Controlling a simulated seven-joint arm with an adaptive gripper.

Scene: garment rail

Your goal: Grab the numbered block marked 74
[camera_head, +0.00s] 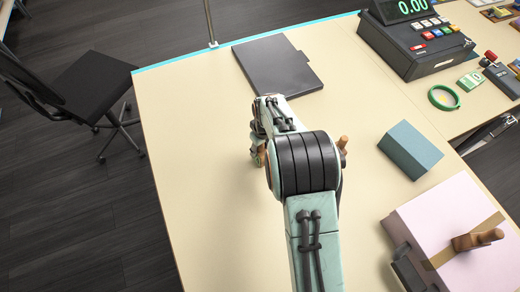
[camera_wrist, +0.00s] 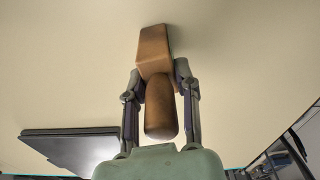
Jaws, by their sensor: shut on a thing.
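My gripper (camera_wrist: 160,88) is shut on a brown wooden block with a rounded handle (camera_wrist: 161,105) in the wrist view. Its fingers lie on either side of the wood. The squared part points away from my palm and the rounded end towards it. No number 74 can be read on any face that shows. In the head view my arm hides most of my gripper. Small brown wooden pieces show at either side of the arm, and I cannot tell which belongs to the held thing.
A dark flat folder (camera_head: 277,66) lies at the far side of the cream table (camera_head: 190,130). A blue-grey box (camera_head: 410,150) and a pink box (camera_head: 455,225) with a wooden-handled thing on top stand right. A cash register (camera_head: 415,45) and green ring (camera_head: 444,97) are farther back. The table's left is clear.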

